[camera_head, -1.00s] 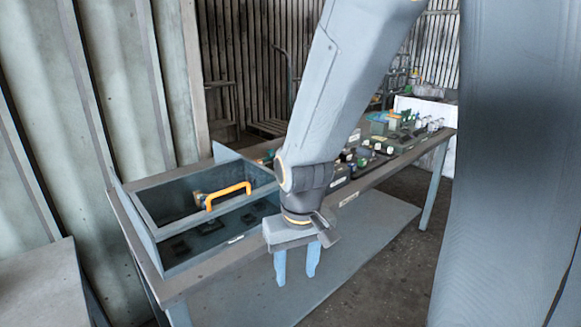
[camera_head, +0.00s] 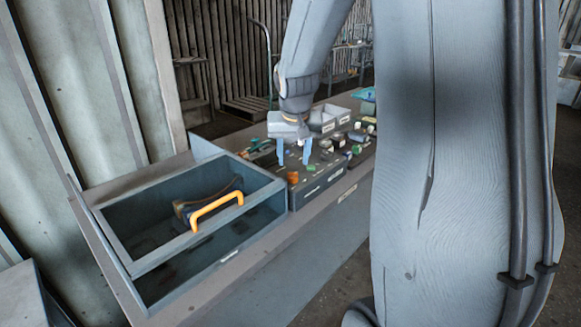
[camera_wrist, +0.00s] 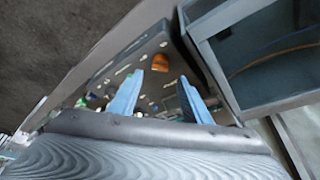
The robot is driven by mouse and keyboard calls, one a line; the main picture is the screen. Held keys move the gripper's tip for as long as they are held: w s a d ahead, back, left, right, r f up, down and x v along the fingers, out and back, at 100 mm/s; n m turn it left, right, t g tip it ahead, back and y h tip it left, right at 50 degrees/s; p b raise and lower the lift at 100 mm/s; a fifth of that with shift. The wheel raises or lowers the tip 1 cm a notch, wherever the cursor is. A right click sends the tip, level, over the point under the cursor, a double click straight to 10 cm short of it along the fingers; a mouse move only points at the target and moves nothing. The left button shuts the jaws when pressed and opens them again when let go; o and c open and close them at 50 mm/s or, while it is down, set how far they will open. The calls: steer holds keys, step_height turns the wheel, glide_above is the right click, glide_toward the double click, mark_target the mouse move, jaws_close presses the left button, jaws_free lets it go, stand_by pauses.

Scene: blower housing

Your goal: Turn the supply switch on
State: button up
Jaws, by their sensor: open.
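My gripper (camera_head: 293,160) is open and empty, with its two blue fingers pointing down at the near panel of controls (camera_head: 318,188) on the bench. In the wrist view the fingers (camera_wrist: 160,78) are spread apart, with the panel beyond them. An orange knob (camera_head: 293,177) stands near the panel's left end; it also shows in the wrist view (camera_wrist: 160,63), between and beyond the fingertips. I cannot tell whether the fingers touch anything. The labels are too small to read, so I cannot tell which control is the supply switch or how it is set.
A glass-sided box (camera_head: 155,268) with an orange handle (camera_head: 217,208) stands left of the panel, close to the gripper. Grey bins (camera_head: 328,118) and several small parts lie behind it. A corrugated wall (camera_head: 60,120) rises at the left.

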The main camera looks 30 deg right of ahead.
mark_target(293, 176)
steer(key=shift+p+x, duration=0.55)
steer(key=shift+x, duration=2.55)
steer(key=shift+a, duration=0.1)
steer(key=shift+f, duration=0.1)
steer(key=c, duration=1)
